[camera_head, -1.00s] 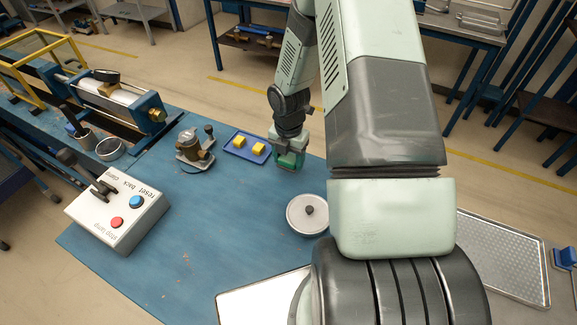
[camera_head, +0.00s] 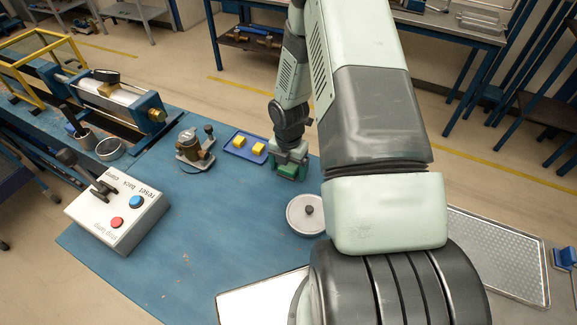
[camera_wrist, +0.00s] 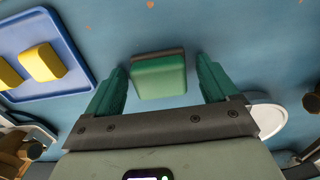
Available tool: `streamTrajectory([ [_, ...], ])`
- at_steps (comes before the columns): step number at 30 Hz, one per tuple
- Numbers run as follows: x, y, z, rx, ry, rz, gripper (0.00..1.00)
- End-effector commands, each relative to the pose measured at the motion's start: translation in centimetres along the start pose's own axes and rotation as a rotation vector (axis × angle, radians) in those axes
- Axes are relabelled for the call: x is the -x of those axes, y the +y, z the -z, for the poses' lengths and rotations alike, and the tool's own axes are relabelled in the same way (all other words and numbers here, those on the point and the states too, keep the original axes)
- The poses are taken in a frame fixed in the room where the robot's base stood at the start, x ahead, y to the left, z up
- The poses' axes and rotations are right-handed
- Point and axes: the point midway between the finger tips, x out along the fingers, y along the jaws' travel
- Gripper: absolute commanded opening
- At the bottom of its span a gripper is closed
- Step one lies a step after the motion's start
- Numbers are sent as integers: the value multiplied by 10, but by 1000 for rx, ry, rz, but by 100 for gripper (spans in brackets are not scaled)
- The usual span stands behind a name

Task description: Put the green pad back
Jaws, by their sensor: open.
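The green pad (camera_wrist: 160,78) is a small block with a dark far edge, seen in the wrist view over the blue bench top between my fingers. My gripper (camera_wrist: 162,75) is open, with one green finger on each side of the pad and a visible gap on both sides. In the head view my gripper (camera_head: 287,172) is low over the bench, right of the blue tray (camera_head: 233,153). There the pad cannot be told apart from the green fingers. The blue tray (camera_wrist: 75,88) holds two yellow pads (camera_wrist: 42,62) and has bare floor beside them.
A round lidded pot (camera_head: 304,222) stands in front of my gripper. A brass fitting (camera_head: 194,150) stands left of the tray. A button box (camera_head: 117,210) is at the bench's left, and a silver tray (camera_head: 258,300) is at the front. The bench middle is clear.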

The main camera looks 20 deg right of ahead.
Motion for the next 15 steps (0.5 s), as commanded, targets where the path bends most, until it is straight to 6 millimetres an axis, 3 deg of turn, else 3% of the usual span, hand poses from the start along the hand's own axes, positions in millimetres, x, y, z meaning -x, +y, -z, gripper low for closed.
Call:
streamTrajectory([
  [7,12,0,-1,-1,-1,-2,87],
  [15,68,0,-1,-2,-4,-3,87],
])
